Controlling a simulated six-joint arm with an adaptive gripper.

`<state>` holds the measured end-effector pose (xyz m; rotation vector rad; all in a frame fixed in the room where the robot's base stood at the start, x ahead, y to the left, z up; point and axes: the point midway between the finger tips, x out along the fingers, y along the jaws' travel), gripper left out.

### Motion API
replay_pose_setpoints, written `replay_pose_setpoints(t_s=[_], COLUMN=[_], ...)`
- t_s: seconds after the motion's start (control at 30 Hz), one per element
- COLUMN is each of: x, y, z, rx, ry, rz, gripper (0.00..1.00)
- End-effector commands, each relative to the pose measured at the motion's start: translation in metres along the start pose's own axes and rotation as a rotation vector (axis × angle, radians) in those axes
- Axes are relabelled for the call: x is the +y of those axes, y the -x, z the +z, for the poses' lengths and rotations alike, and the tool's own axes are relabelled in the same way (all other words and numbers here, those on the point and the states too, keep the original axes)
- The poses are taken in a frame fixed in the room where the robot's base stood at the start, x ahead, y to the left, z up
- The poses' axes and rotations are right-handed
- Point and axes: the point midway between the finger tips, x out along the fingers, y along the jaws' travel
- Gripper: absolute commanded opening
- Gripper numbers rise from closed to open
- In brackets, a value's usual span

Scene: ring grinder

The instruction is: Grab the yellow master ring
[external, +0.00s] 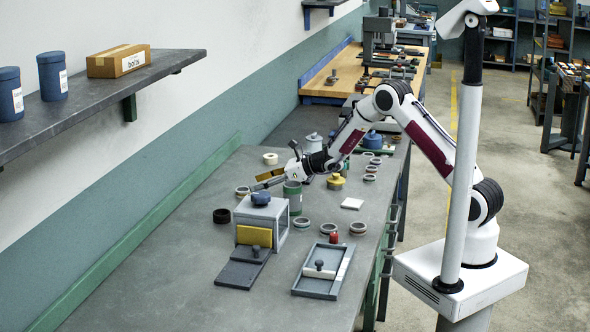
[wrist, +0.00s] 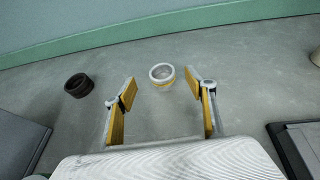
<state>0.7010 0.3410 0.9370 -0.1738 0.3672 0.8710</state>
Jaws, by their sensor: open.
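I cannot tell the exact height of the tips.
A black ring (wrist: 77,85) lies left of the master ring. A green can (external: 293,198) and a grey box (external: 262,213) with a blue knobbed piece (external: 261,198) stand near my gripper. A tray (external: 322,270) and several rings lie nearer the bench's right edge. The wall runs behind.

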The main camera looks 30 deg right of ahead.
Motion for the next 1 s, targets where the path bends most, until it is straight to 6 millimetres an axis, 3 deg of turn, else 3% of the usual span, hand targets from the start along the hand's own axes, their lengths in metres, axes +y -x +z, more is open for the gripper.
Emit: replay_pose_setpoints(t_s=[0.57, 1.0], x=[0.000, -0.002], y=[-0.008, -0.043], z=[-0.001, -0.009], rx=[0.000, -0.001], ry=[0.000, 0.001], rz=[0.001, 0.001], gripper=[0.55, 0.55])
